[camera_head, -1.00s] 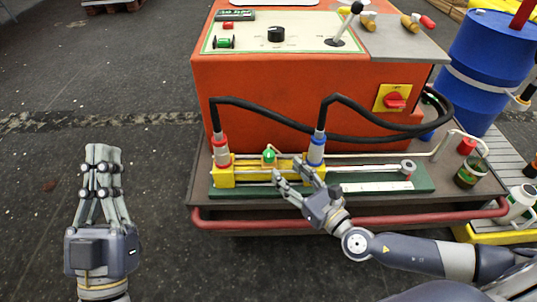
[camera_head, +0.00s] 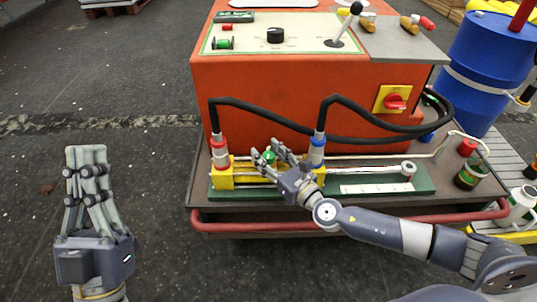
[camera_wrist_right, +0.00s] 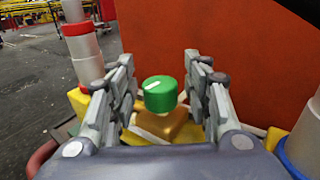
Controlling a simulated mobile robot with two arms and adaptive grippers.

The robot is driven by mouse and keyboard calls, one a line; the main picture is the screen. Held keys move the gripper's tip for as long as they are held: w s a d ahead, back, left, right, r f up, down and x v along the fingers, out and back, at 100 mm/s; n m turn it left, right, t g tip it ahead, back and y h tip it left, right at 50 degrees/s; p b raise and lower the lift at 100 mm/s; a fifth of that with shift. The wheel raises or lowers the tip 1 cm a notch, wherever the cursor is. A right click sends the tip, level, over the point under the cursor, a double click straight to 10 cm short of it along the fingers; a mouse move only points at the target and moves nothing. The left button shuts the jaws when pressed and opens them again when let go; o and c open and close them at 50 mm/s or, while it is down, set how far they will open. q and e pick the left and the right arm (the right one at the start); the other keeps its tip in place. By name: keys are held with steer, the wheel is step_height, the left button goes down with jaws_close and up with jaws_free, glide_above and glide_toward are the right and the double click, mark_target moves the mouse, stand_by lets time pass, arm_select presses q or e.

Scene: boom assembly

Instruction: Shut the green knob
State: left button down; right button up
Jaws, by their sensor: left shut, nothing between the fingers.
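The green knob (camera_head: 269,157) sits on a brass block on the yellow cylinder, between the red hose fitting (camera_head: 220,152) and the blue hose fitting (camera_head: 316,150). In the right wrist view the green knob (camera_wrist_right: 160,94) stands upright between the two fingers, with a pale line on its top. My right gripper (camera_head: 268,154) is open around the knob; gaps show on both sides of it in the right wrist view (camera_wrist_right: 163,85). My left gripper (camera_head: 86,150) is shut and empty, over the floor at the left, far from the knob.
An orange machine (camera_head: 290,95) rises just behind the knob. Black hoses (camera_head: 265,120) arch over the cylinder. A red rail (camera_head: 270,226) runs along the bench front. A blue barrel (camera_head: 490,65) and jars stand at the right. The floor at the left is clear.

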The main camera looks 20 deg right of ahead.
steer(key=c, duration=0.7)
steer(key=shift+c, duration=0.2)
